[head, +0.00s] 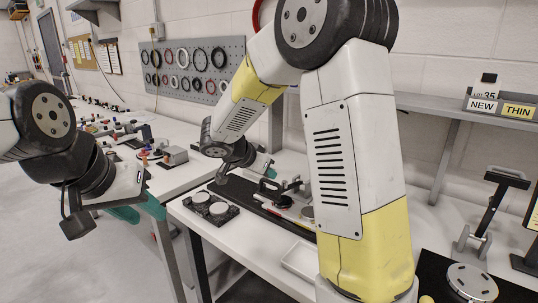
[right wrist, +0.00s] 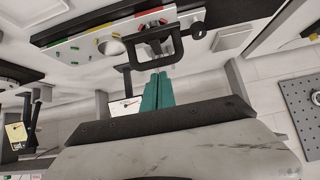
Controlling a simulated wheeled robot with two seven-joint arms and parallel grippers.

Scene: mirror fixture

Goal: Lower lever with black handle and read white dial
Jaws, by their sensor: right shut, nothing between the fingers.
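My right gripper (right wrist: 157,92) has its teal fingers together with nothing between them. In the right wrist view they point at a black, frame-shaped handle (right wrist: 153,58) on a fixture with coloured marks; I cannot tell if they touch it. A white dial face (right wrist: 122,106) with a dark needle shows beside the fingers, partly hidden by the gripper body. In the head view the right gripper (head: 264,169) is by the black handle (head: 268,186) on the bench; my right arm covers part of the fixture. My left gripper (head: 140,211) hangs empty at the left, its teal fingers apart.
A black tray with two round white pieces (head: 210,205) stands left of the fixture. A shallow white tray (head: 300,260) lies at the bench's front. A second black-handled device (head: 490,215) and a round metal plate (head: 472,281) stand at the right, near NEW and THIN signs (head: 500,106).

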